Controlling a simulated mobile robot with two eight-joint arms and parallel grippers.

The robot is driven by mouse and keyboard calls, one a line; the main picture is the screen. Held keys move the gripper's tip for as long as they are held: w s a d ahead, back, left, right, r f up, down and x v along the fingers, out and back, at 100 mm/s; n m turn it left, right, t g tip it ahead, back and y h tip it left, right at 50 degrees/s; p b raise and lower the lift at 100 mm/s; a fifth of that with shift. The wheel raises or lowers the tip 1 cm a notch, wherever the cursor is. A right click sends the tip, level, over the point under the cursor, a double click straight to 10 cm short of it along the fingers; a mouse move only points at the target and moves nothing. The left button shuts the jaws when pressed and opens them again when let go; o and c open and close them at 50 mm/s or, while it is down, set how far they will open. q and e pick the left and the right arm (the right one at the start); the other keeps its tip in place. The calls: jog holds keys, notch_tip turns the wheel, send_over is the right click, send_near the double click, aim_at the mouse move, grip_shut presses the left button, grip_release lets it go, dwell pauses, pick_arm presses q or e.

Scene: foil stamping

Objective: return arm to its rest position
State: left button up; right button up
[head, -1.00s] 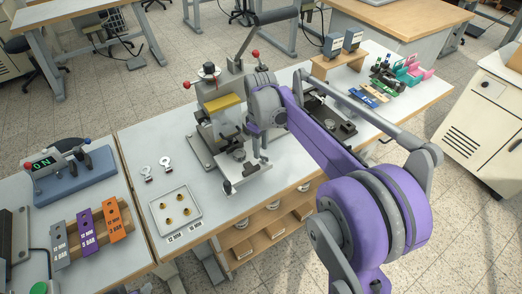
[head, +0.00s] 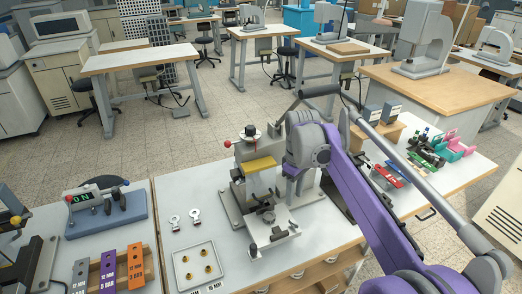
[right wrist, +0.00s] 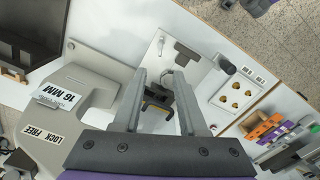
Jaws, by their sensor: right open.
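My right arm reaches in from the right in the head view. Its gripper (head: 291,187) hangs beside the grey stamping press (head: 226,205), on its right, and looks empty. The press has a yellow block (head: 259,164) and a red-knobbed lever. In the right wrist view the two fingers (right wrist: 160,80) stand apart with nothing held between them. A dark bracket with an orange-yellow part shows beyond and between the fingertips. My left gripper does not show.
A tray (head: 213,255) with brass pieces and two small tags lie left of the press. Coloured slabs (head: 108,270) stand in a wooden rack further left, near a blue device (head: 108,215) reading "ON". A wooden shelf and coloured fixtures stand at the right. Open floor lies behind the bench.

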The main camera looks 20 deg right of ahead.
jog(key=s+a+f+m+t, duration=0.1)
jog(key=s+a+f+m, duration=0.1)
jog(key=s, duration=0.5)
jog(key=s+a+f+m+t, duration=0.1)
jog(key=s+a+f+t, duration=0.1)
jog(key=s+a+f, duration=0.2)
jog(key=s+a+f+m+t, duration=0.2)
jog(key=s+f, duration=0.3)
jog(key=s, duration=0.6)
jog(key=shift+a+f+m, duration=0.3)
jog(key=shift+a+f, duration=0.05)
jog(key=shift+a, duration=0.35)
jog(key=shift+s, duration=0.1)
